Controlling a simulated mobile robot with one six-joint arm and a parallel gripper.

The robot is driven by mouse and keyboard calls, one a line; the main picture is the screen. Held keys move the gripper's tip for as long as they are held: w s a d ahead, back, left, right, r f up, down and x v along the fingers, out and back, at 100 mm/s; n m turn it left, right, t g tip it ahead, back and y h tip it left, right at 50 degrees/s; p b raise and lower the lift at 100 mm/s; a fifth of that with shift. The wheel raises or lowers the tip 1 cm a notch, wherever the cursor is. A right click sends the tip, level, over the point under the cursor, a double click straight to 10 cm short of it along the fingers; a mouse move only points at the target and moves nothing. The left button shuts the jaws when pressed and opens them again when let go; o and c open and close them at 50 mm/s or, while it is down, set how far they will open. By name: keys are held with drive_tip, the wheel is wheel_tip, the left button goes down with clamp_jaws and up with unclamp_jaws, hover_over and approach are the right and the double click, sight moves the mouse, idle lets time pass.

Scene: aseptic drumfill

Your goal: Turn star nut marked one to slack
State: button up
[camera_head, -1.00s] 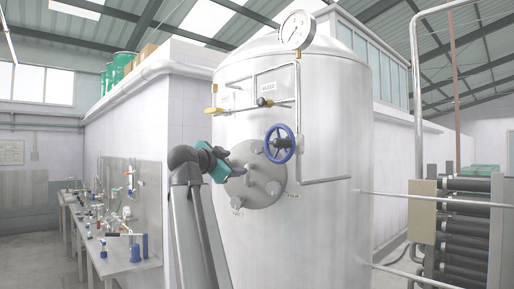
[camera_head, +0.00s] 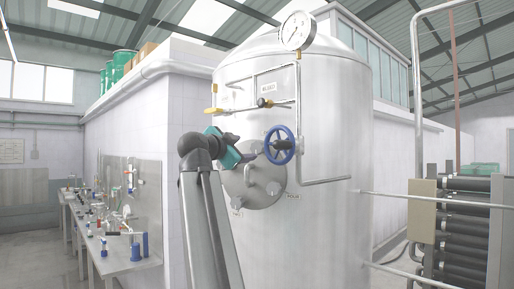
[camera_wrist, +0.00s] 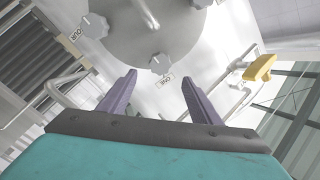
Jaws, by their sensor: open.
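The star nut marked one (camera_wrist: 160,63) is a grey lobed knob at the edge of the round metal door (camera_wrist: 150,30). Its small white label "ONE" (camera_wrist: 165,81) reads upside down in the wrist view. My gripper (camera_wrist: 160,77) is open and empty, with its two purple-grey fingers on either side of the nut's line and the nut beyond the tips. I cannot tell the exact gap. In the head view my gripper (camera_head: 237,143) is at the upper left of the door (camera_head: 262,200) on the steel tank. There the nut marked one is not clearly made out.
A blue handwheel (camera_head: 280,145) stands close to the right of my gripper. A pipe with a yellow handle (camera_head: 212,111) runs above; the handle also shows in the wrist view (camera_wrist: 260,68). Another star nut (camera_wrist: 95,25) sits to the left. A bench (camera_head: 130,262) with glassware stands at left.

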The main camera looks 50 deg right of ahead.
sight(256, 148)
drive_tip(key=p+x, duration=0.4)
drive_tip(key=x, duration=0.6)
drive_tip(key=shift+d+p, duration=0.2)
drive_tip(key=shift+p, duration=0.15)
drive_tip(key=shift+w+d, duration=0.3)
drive_tip(key=shift+d, duration=0.3)
drive_tip(key=c, duration=1)
drive_tip(key=shift+f, duration=0.1)
drive_tip(key=shift+c, duration=0.2)
